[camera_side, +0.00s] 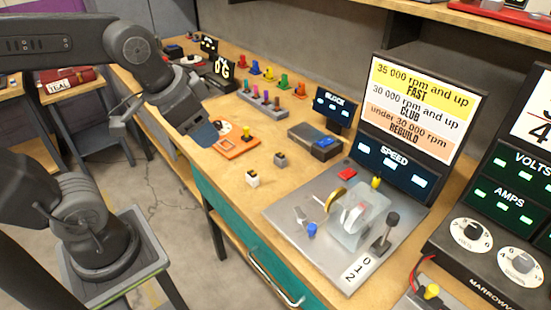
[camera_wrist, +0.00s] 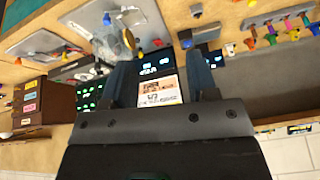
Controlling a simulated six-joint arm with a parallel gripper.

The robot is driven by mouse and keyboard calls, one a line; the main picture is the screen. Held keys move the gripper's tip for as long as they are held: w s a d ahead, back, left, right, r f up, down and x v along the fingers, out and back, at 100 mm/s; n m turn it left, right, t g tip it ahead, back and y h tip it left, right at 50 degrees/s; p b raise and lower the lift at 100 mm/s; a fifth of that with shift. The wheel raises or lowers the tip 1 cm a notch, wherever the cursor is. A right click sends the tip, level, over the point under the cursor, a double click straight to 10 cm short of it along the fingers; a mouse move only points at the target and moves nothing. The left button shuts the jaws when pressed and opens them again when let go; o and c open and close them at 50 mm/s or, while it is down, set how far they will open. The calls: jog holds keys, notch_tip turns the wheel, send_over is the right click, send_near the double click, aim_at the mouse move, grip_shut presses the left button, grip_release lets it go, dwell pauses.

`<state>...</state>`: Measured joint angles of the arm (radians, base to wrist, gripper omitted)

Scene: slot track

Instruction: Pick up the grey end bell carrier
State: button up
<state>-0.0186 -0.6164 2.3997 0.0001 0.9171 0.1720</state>
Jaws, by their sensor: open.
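A small grey block (camera_side: 280,159), which looks like the grey end bell carrier, stands on the wooden bench left of the metal plate. What appears to be the same block shows at the top of the wrist view (camera_wrist: 196,10). A similar white block (camera_side: 252,179) stands nearer the bench's front edge. My gripper (camera_side: 205,134) is above the bench's front edge, left of both blocks and apart from them. Its two fingers are spread with nothing between them in the wrist view (camera_wrist: 160,62).
An orange tray (camera_side: 236,149) lies close to my gripper. A grey and blue box (camera_side: 315,141) stands behind the grey block. The metal plate (camera_side: 285,212) with its speed rig is to the right. Colored pieces (camera_side: 265,102) stand farther back. Bare wood surrounds the blocks.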

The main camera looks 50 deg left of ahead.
jog(key=w+a+m+g, duration=0.2)
jog(key=w+m, duration=0.3)
jog(key=w, duration=0.4)
jog(key=m+g, duration=0.3)
jog(key=m, duration=0.7)
send_over(280, 156)
notch_tip(280, 156, down, 13)
jog(key=f, duration=0.8)
jog(key=shift+s+d+f, duration=0.1)
jog(key=shift+s+d, duration=0.1)
jog(key=shift+s, duration=0.05)
jog(key=shift+w+a+f, duration=0.1)
jog(key=shift+f, duration=1.2)
jog(key=shift+w+f, duration=0.1)
jog(key=shift+f, duration=1.2)
jog(key=shift+c, duration=0.4)
grip_shut()
